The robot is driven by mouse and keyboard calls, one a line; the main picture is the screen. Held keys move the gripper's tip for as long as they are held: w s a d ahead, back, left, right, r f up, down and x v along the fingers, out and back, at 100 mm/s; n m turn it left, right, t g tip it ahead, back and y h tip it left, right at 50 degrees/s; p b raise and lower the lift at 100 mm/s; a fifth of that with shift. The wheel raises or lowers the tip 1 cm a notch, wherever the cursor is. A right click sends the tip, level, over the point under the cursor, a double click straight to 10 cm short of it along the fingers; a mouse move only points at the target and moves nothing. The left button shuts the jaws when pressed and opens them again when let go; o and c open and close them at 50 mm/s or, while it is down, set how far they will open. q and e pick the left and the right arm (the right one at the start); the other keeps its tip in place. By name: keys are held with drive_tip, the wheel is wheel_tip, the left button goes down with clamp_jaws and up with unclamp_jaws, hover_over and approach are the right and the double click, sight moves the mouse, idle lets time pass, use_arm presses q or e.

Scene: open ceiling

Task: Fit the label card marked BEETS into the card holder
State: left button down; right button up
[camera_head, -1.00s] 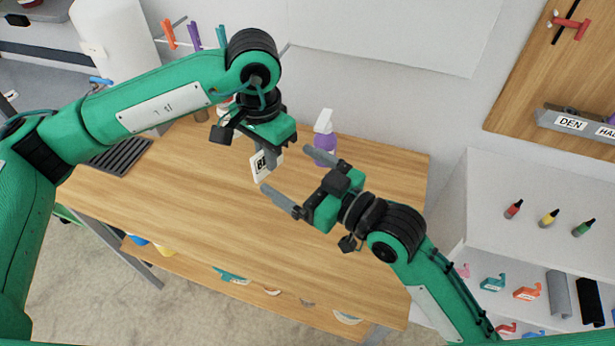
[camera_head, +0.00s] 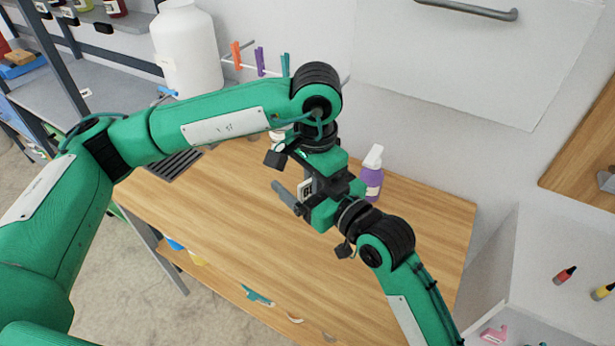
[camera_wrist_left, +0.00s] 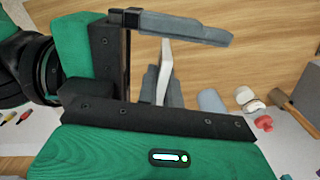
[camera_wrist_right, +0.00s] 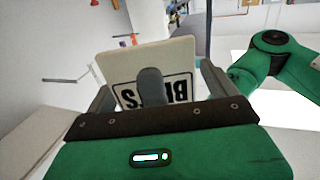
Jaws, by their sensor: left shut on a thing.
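The white label card (camera_head: 307,188) is at the grippers over the table, and only part of its black lettering shows in the head view. In the right wrist view the card (camera_wrist_right: 150,62) is upside down, its BEETS lettering partly covered by a finger. My left gripper (camera_wrist_left: 159,80) is shut on the card, which shows nearly edge-on in the left wrist view (camera_wrist_left: 166,54). My right gripper (camera_wrist_right: 157,84) is open, its fingers spread on either side of the card. I cannot make out the card holder in these frames.
The wooden table (camera_head: 240,230) is mostly bare in front of the grippers. A purple spray bottle (camera_head: 371,178) stands close behind them. Coloured clips (camera_head: 260,60) hang on a rail beside a white roll or canister (camera_head: 188,50). White shelves (camera_head: 535,235) stand at the right.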

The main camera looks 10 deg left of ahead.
drive_tip(key=c, duration=0.8)
use_arm(q)
drive_tip(key=c, duration=1.5)
unclamp_jaws()
